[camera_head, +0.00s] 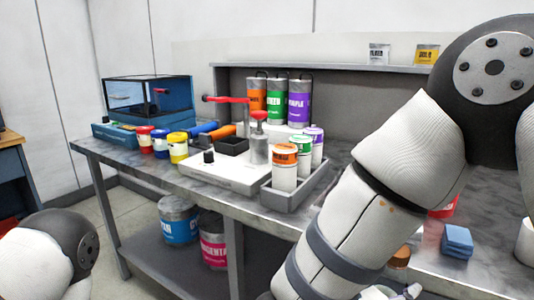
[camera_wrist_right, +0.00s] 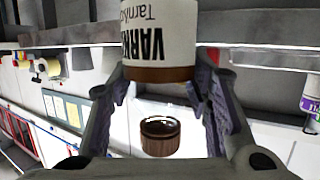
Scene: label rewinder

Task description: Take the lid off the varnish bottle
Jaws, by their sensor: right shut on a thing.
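The varnish bottle (camera_wrist_right: 160,35) shows at the top of the right wrist view, with a white label reading upside down and a brown band at its lower edge. The fingertips of my right gripper (camera_wrist_right: 160,72) are on either side of it at that band, shut on the bottle. A round brown ribbed piece with a dark shiny top, which looks like the lid (camera_wrist_right: 160,137), shows below, between the fingers. A pale gap shows between it and the bottle. My left gripper is out of view.
The grey bench (camera_head: 480,262) carries a tray (camera_head: 290,200) of white bottles with coloured lids, a white machine (camera_head: 225,172) with red handles and a blue block (camera_head: 457,238). Paint cans (camera_head: 178,222) stand on the lower shelf. A raised shelf (camera_head: 330,68) runs along the back.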

